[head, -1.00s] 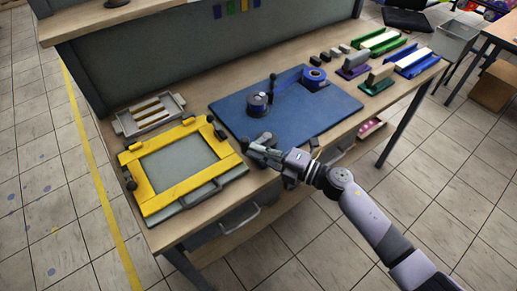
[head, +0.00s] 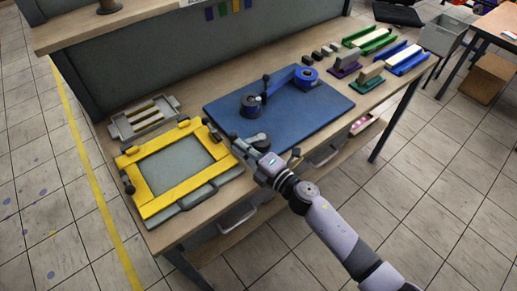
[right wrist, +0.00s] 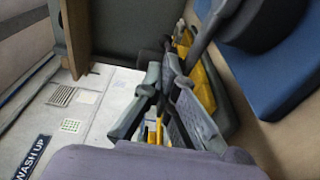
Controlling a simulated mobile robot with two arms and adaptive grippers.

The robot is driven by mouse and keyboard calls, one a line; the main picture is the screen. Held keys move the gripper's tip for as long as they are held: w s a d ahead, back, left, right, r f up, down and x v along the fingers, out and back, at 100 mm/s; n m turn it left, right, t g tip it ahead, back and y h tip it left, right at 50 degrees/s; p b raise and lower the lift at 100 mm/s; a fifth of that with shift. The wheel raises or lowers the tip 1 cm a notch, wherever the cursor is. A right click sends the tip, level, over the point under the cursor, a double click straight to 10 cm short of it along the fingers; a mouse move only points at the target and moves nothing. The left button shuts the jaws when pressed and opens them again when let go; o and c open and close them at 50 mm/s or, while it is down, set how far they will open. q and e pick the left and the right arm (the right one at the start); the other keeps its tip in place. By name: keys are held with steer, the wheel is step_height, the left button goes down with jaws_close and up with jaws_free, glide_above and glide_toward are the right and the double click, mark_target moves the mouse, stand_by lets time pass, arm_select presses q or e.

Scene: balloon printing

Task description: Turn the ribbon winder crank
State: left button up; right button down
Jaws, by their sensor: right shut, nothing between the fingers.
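The ribbon winder stands on a blue mat (head: 325,106): a dark spool (head: 250,104), an upright dark handle (head: 266,84) beside it, and a blue ribbon roll (head: 306,76) with a blue strip between them. A grey round part (head: 259,140) lies at the mat's front left edge. My right gripper (head: 238,143) is shut and empty, between that part and the yellow frame, apart from the dark spool and handle. Its closed fingers also show in the right wrist view (right wrist: 160,82). Whether it touches the grey part is unclear. My left gripper is out of view.
The yellow frame (head: 147,190) lies left of the gripper, with a grey tray (head: 119,130) behind it. Green (head: 361,41) and blue (head: 402,65) trays and small blocks stand at the table's far right. A tall panel closes the back. Bare wood shows around the mat.

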steer(key=shift+w+a, duration=0.3)
steer(key=shift+a, duration=0.15)
stand_by(0.5)
